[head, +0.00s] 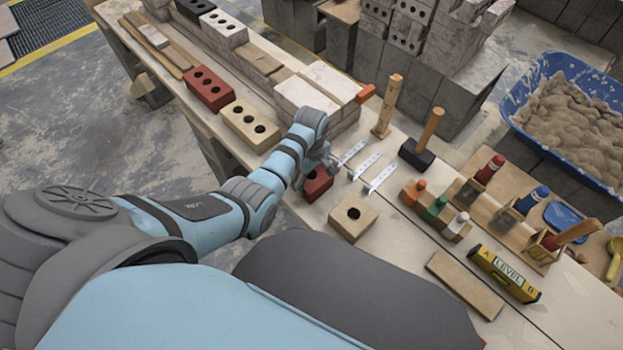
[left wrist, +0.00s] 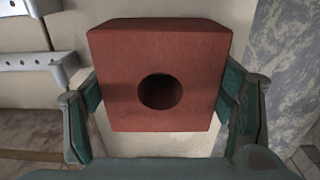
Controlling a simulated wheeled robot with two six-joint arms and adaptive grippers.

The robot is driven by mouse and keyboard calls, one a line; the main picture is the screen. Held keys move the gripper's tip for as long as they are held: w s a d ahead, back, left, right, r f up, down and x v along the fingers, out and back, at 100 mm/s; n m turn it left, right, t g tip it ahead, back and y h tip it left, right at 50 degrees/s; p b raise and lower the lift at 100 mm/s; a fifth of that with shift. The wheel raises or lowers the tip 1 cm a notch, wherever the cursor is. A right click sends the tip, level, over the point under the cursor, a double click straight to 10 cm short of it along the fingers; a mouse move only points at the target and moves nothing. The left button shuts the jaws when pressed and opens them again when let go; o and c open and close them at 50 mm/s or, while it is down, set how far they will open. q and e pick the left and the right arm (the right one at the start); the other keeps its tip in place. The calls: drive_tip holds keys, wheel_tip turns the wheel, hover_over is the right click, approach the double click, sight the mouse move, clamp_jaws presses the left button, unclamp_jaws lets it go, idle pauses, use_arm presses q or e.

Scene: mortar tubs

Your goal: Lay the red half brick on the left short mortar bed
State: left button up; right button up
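The red half brick (head: 317,184) is at the work table's near edge, under my left gripper (head: 318,163). In the left wrist view the half brick (left wrist: 160,45) has one round hole and sits between the two fingers (left wrist: 160,110), which press close against its left and right sides. The gripper looks shut on it. Whether the brick's underside touches the table is hidden. I cannot clearly make out the left short mortar bed in these views. My right gripper does not show.
A tan half brick (head: 352,217) lies right of the red one. Perforated metal pieces (head: 368,164) lie just beyond. A red brick (head: 208,90), a cream brick (head: 250,126) and a pale block wall (head: 305,98) stand left.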

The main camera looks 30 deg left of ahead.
use_arm(q)
drive_tip(key=c, duration=1)
drive_tip(key=shift+c, duration=0.8)
drive_tip(key=shift+r, duration=0.1)
